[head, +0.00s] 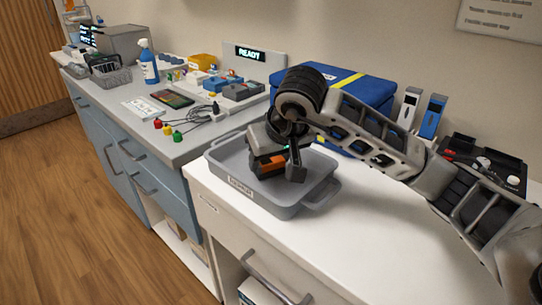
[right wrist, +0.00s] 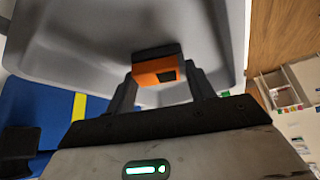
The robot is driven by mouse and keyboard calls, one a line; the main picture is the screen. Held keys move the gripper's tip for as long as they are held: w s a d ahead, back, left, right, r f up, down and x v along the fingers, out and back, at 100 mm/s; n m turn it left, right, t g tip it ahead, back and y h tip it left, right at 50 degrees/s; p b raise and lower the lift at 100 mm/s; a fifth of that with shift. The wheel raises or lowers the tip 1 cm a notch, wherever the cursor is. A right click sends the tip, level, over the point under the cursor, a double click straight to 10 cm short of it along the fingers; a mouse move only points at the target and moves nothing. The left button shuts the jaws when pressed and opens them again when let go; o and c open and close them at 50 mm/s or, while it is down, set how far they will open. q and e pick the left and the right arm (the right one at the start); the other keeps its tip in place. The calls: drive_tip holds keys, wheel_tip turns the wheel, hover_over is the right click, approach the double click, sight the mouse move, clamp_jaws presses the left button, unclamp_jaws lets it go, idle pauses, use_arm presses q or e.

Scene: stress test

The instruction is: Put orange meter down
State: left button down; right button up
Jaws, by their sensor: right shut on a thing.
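The orange meter (right wrist: 157,70) has a small dark screen and sits between the fingers of my right gripper (right wrist: 160,88) in the right wrist view. In the head view my right gripper (head: 276,167) is over the grey tray (head: 290,208), shut on the orange meter (head: 270,163). The meter is within the tray's outline; I cannot tell whether it touches the tray floor. The gripper hides part of the meter in the head view. The tray also fills much of the right wrist view (right wrist: 70,45). My left gripper is not in view.
A blue case (head: 360,90) with a yellow stripe stands behind the tray. Colored-tip leads (head: 178,132), a tablet (head: 172,98) and a spray bottle (head: 148,64) are on the left counter. The white counter right of the tray is clear.

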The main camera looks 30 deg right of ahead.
drive_tip(key=shift+f, duration=0.15)
drive_tip(key=o, duration=1)
drive_tip(key=shift+r, duration=0.35)
drive_tip(key=p+v, duration=0.1)
drive_tip(key=v, duration=1)
drive_tip(key=shift+s+r, duration=0.25)
drive_tip(key=shift+r, duration=0.05)
